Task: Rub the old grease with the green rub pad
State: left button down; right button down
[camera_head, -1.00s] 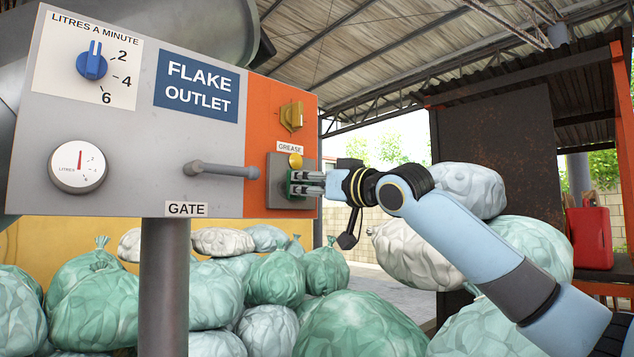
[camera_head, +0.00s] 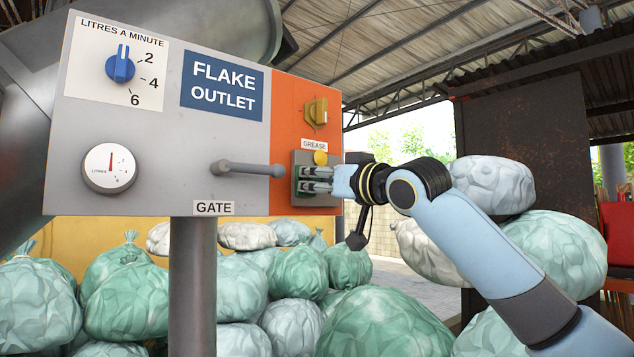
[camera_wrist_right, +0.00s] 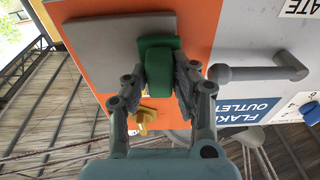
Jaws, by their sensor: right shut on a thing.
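The green rub pad (camera_head: 302,187) is held between the fingers of my right gripper (camera_head: 308,180). It is at the left part of the grey plate (camera_head: 331,192) on the orange panel; whether it presses on the plate cannot be told. In the right wrist view the green pad (camera_wrist_right: 158,58) sits between the fingertips, over the grey plate (camera_wrist_right: 95,40). A round yellow blob (camera_head: 320,158), perhaps the old grease, is at the plate's top under the GREASE label, just above the gripper. My left gripper is not in view.
The grey gate handle (camera_head: 246,168) sticks out left of the plate. A yellow knob (camera_head: 316,112) is above it. A blue dial (camera_head: 120,67) and a round gauge (camera_head: 109,168) are farther left. Several filled bags (camera_head: 385,325) lie below and behind the panel.

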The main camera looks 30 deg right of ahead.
jog(key=s+b, duration=0.2)
jog(key=s, duration=0.1)
jog(key=s+b, duration=0.1)
jog(key=shift+s+d+f, duration=0.2)
jog(key=shift+s+d, duration=0.05)
jog(key=shift+s, duration=0.1)
jog(key=shift+s+r+b, duration=0.2)
jog(key=shift+s+b, duration=0.2)
jog(key=shift+s, duration=0.15)
jog(key=s+b, duration=0.3)
jog(key=b, duration=0.1)
jog(key=shift+d, duration=0.1)
